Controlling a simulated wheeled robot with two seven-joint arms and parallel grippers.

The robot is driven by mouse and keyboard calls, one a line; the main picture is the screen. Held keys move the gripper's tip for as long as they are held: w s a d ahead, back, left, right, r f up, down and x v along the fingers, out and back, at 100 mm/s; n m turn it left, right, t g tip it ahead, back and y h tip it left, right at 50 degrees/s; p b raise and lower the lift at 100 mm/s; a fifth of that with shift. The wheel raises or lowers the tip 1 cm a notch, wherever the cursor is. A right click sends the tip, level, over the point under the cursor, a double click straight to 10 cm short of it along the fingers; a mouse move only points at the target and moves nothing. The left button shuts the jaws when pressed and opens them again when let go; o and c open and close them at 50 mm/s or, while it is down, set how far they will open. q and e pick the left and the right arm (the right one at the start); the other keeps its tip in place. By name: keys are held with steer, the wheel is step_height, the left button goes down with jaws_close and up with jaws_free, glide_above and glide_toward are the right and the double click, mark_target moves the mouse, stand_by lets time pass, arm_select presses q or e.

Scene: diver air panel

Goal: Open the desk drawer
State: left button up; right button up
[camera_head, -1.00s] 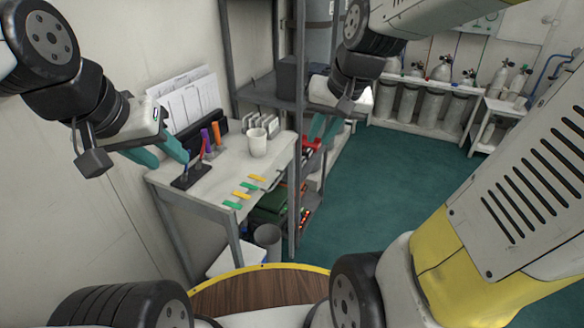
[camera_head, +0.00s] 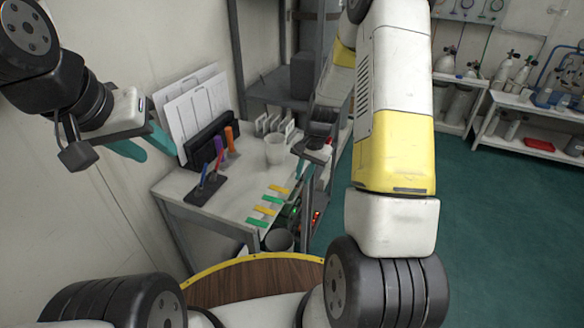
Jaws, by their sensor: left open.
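The pale grey desk (camera_head: 228,193) stands left of centre against the wall. I cannot make out a drawer or its handle; the desk's front edge shows only as a plain grey rail. My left gripper (camera_head: 144,146) is open and empty, with teal fingers, in the air left of the desk and in front of the paper holder. My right gripper (camera_head: 303,164) is above the desk's right edge, beside the mug. Its teal fingers are seen nearly edge-on, so I cannot tell whether it is open, and nothing shows held in it.
On the desk are a cream mug (camera_head: 275,151), a black pen stand (camera_head: 206,188), a paper holder (camera_head: 197,147) and several green and yellow tags (camera_head: 268,210). A grey shelf rack (camera_head: 284,92) stands behind. A bin (camera_head: 279,240) is below the desk. Green floor (camera_head: 505,235) is clear at right.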

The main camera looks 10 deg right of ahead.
mark_target(300, 189)
steer(key=shift+w+a+f, duration=0.1)
steer(key=shift+a+f, duration=0.05)
steer(key=shift+f, duration=0.95)
steer(key=shift+w+a+f, duration=0.1)
steer(key=shift+a+f, duration=0.05)
steer(key=shift+f, duration=0.9)
jaws_close()
